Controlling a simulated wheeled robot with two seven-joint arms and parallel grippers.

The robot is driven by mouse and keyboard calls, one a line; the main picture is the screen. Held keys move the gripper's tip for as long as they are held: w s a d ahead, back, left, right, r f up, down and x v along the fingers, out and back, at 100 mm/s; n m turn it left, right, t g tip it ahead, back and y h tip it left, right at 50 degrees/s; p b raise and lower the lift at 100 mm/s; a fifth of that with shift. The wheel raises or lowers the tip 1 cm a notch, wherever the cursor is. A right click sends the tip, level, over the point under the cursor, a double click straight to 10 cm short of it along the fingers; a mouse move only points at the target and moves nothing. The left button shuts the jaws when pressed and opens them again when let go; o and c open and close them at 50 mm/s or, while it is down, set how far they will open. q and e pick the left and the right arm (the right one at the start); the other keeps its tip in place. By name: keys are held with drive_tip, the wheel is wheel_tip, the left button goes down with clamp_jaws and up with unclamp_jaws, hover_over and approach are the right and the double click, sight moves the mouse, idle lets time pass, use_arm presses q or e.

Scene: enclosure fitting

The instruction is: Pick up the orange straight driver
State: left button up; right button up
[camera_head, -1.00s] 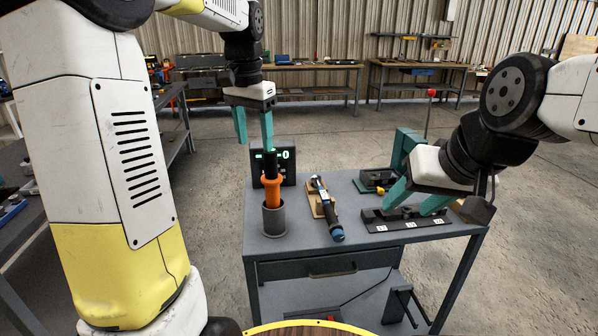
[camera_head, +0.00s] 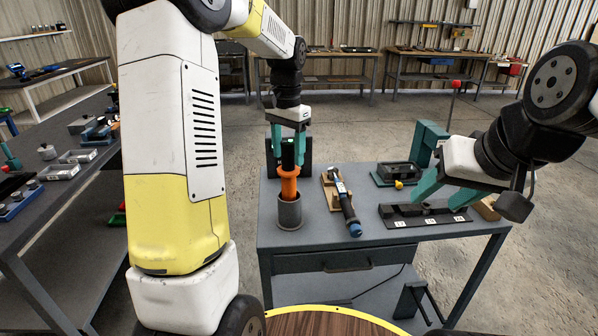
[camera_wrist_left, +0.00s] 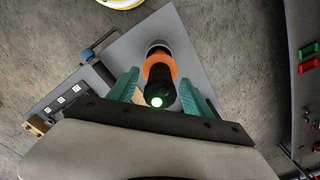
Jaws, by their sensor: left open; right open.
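The orange straight driver (camera_head: 289,184) stands upright in a grey cup (camera_head: 290,212) on the small grey table. Its black top has a lit green end in the left wrist view (camera_wrist_left: 158,92). My left gripper (camera_head: 288,155) is open, with its teal fingers on either side of the driver's black upper part. In the left wrist view the fingers (camera_wrist_left: 160,100) are apart, with the driver between them. I cannot tell whether either finger touches it. My right gripper (camera_head: 442,190) is open above the black block with numbered labels (camera_head: 424,218) at the table's right.
A dark fixture (camera_head: 396,173) and a teal stand (camera_head: 428,142) are at the back right. A dark display box stands behind my left gripper. A workbench (camera_head: 60,190) is at the left.

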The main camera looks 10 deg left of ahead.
use_arm(q)
drive_tip(key=shift+c, duration=0.2)
clamp_jaws()
drive_tip(key=shift+r, duration=0.1)
idle(1.1)
